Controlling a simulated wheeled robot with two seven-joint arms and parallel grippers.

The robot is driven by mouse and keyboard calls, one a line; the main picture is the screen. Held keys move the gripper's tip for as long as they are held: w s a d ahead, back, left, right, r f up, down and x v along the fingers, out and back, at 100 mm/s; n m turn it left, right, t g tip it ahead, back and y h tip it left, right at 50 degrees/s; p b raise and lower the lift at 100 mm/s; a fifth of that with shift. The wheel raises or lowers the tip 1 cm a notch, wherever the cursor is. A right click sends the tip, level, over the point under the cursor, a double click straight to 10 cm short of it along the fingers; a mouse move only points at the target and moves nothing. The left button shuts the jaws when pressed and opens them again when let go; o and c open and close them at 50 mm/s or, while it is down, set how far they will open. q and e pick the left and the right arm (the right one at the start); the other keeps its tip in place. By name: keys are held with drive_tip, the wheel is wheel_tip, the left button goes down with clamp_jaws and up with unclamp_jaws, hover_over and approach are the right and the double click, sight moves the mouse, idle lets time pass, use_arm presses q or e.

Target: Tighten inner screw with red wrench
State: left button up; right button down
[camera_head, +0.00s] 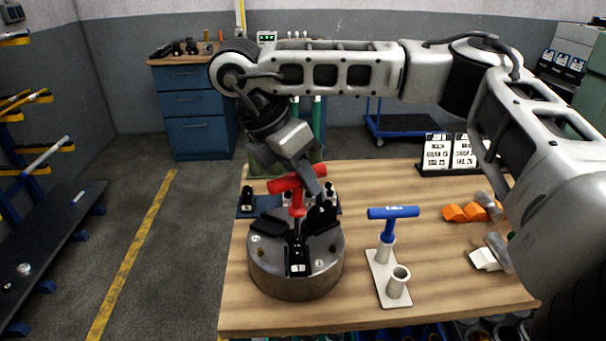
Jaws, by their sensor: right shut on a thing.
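The red T-handled wrench (297,204) stands upright over the round grey chuck (294,282), its lower end down among the chuck's dark jaws. My right gripper (305,182) is shut on the red handle from above. The screw under the wrench tip is hidden, so I cannot tell whether the tip is seated in it. A blue T-handled wrench (389,228) stands in one tube of a white holder (385,284) to the right of the chuck; the holder's front tube is empty. My left gripper is not in view.
The wooden table (350,318) has free room around the white holder. Orange blocks (466,212) and white pieces (485,258) lie at the right. A dark panel with white labels (450,155) stands at the back right. A black part on a dark mat (247,199) sits behind the chuck.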

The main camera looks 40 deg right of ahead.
drive_tip(key=shift+s+a+f+m+g+y, duration=0.15)
drive_tip(key=shift+m+g, duration=0.15)
drive_tip(key=shift+m, duration=0.3)
drive_tip(key=shift+d+m+g+y, duration=0.15)
drive_tip(key=shift+m+g, duration=0.15)
drive_tip(key=shift+m, duration=0.3)
drive_tip(key=shift+a, duration=0.1)
drive_tip(key=shift+n+t, duration=0.3)
drive_tip(key=shift+n, duration=0.4)
drive_tip(key=shift+r, duration=2.6)
